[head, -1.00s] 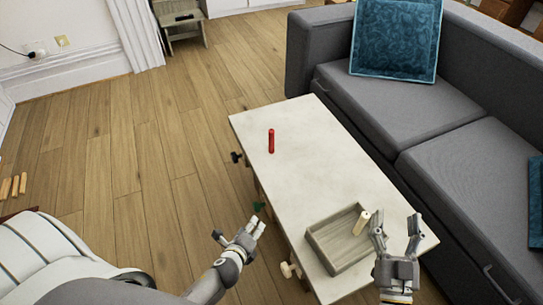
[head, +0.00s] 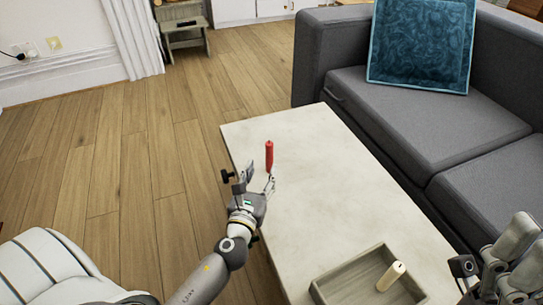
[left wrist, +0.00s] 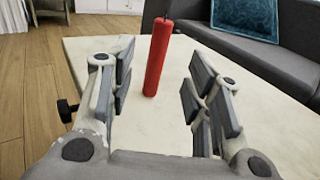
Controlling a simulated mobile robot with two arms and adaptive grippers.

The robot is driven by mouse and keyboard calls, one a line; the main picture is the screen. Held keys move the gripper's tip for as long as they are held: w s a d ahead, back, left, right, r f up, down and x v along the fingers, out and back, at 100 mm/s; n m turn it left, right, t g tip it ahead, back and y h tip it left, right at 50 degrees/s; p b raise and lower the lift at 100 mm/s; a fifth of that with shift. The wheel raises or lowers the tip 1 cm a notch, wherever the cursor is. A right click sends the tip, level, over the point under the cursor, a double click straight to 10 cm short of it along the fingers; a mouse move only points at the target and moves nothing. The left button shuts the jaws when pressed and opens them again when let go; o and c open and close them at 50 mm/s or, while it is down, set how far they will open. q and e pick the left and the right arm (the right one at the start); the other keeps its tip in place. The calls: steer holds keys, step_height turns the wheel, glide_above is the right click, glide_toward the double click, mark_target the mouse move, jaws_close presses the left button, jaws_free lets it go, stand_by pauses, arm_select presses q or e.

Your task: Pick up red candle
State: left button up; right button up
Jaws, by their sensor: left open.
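The red candle (head: 269,156) stands upright on the pale table (head: 330,190), near its far left part. In the left wrist view the candle (left wrist: 157,58) rises between the two fingers, a little beyond them, with clear gaps on both sides. My left gripper (head: 260,174) is open and empty just in front of the candle, low over the table's left edge. In the head view a finger overlaps the area near the candle's base. My right gripper (head: 492,262) is at the lower right, partly cut off, with its fingers apart and nothing between them.
A wooden tray (head: 330,282) with a cream candle (head: 391,275) sits at the table's near end. A dark knob (head: 227,176) sticks out by the table's left edge. A grey sofa (head: 420,120) with a blue cushion (head: 421,45) stands to the right. The middle tabletop is clear.

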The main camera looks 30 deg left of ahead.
mark_target(268, 152)
arm_select(q)
steer(key=x, duration=0.4)
steer(key=shift+r+b+x, duration=0.15)
steer(key=shift+b+x, duration=0.05)
steer(key=shift+x, duration=1.1)
steer(key=shift+r+b+x, duration=0.15)
steer(key=shift+r+x, duration=0.05)
steer(key=shift+x, duration=1.1)
steer(key=shift+c, duration=0.5)
jaws_close()
